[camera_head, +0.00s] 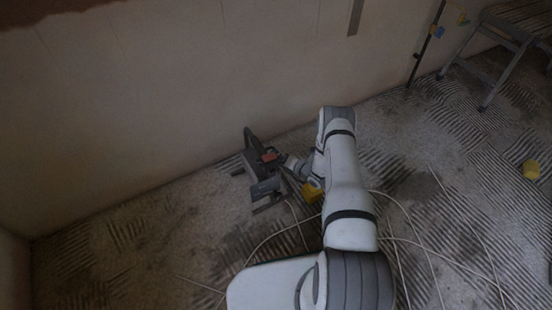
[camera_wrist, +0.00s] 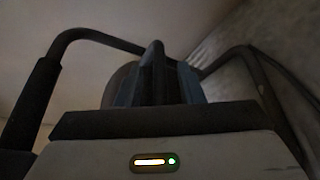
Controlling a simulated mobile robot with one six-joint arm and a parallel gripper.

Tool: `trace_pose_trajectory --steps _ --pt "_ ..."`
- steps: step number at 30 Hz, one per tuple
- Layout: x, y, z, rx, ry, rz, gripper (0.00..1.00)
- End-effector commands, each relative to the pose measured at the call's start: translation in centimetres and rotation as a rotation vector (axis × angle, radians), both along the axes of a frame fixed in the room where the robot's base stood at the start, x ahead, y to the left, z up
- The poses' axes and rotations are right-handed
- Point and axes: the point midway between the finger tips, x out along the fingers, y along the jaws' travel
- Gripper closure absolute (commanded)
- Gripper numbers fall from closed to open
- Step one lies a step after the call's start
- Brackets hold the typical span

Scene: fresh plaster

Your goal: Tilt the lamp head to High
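The lamp looks like the small dark unit (camera_head: 265,187) on the floor by the wall in the head view. It has a black upright loop or handle, a reddish patch and a grey panel on low legs. My gripper (camera_head: 287,168) is right against its right side; whether they touch is unclear. The wrist view shows a grey casing with an orange bar and a green light, dark bluish pieces behind it, and bent black tubes at both sides. I cannot tell which parts are lamp and which are gripper. The head's tilt setting and my fingertips cannot be made out.
A bare plaster wall (camera_head: 150,110) stands close behind the lamp. Pale cables (camera_head: 415,245) run over the ridged floor. A yellow block (camera_head: 311,191) lies by my arm, another (camera_head: 531,169) at right. A step stand (camera_head: 515,40) is at the upper right. Floor to the left is clear.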

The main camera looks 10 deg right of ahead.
Motion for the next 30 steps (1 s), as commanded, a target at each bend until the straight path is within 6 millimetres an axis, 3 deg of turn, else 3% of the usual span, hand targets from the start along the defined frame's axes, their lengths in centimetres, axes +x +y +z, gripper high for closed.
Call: trace_pose_trajectory --steps 6,18,30 --pt "0.02 -0.01 0.04 0.0 0.0 0.0 0.67" --pt "-0.01 -0.03 0.03 -0.001 0.001 -0.001 1.0" --pt "-0.01 -0.03 -0.01 0.0 0.0 0.0 1.0"
